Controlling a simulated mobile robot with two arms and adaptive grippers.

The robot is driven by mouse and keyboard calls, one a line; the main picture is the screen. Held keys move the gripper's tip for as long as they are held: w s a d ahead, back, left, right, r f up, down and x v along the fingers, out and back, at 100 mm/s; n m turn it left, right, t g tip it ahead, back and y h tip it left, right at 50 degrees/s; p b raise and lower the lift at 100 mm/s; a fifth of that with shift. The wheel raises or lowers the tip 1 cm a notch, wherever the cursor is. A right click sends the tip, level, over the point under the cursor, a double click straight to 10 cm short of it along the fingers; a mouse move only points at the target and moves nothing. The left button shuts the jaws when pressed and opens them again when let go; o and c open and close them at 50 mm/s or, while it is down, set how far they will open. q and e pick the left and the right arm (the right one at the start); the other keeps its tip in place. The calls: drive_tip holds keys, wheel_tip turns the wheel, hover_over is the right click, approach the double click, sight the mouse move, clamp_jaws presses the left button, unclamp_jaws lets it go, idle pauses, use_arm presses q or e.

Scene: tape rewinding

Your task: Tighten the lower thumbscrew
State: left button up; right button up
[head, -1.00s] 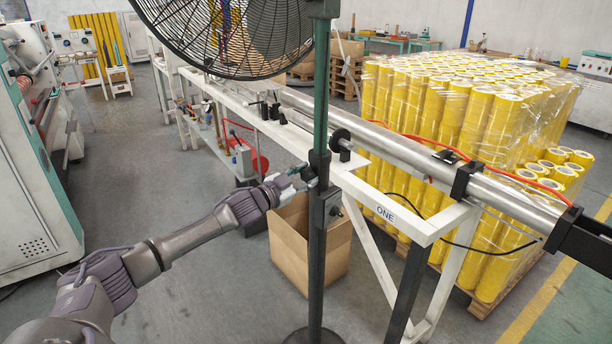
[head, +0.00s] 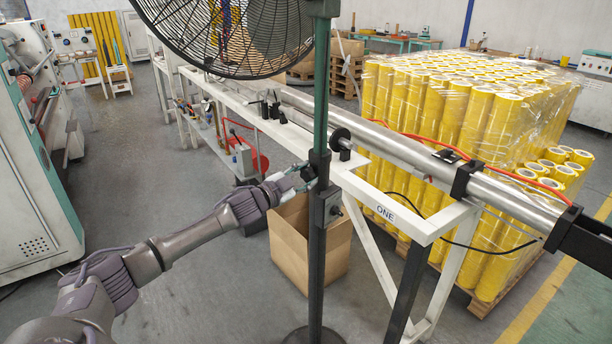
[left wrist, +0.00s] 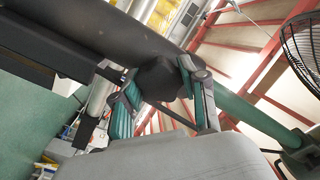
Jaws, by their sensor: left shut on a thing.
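The lower thumbscrew (head: 309,174) is a small dark knob on the left side of the fan stand's black collar (head: 319,168). It shows larger in the left wrist view (left wrist: 160,80) as a dark, blocky knob. My left gripper (head: 301,178) reaches it from the left. Its green and grey fingers (left wrist: 162,92) sit on both sides of the knob and are shut on it. The fingers partly hide the knob in the head view. My right gripper is not in view.
The fan stand's pole (head: 317,265) rises to a large black fan (head: 225,35). An open cardboard box (head: 283,250) stands behind the pole. A white frame (head: 420,225) marked ONE carries a metal shaft (head: 400,148). Wrapped yellow rolls (head: 440,110) stand at right. Floor at left is clear.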

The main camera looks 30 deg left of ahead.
use_arm(q)
drive_tip(key=o, duration=1.2)
drive_tip(key=shift+c, duration=0.2)
drive_tip(key=shift+s+a+f, duration=0.1)
drive_tip(key=shift+s+f, duration=0.05)
drive_tip(key=shift+s, duration=0.45)
drive_tip(key=s+a, duration=0.2)
drive_tip(key=s, duration=0.8)
drive_tip(key=shift+s, duration=0.3)
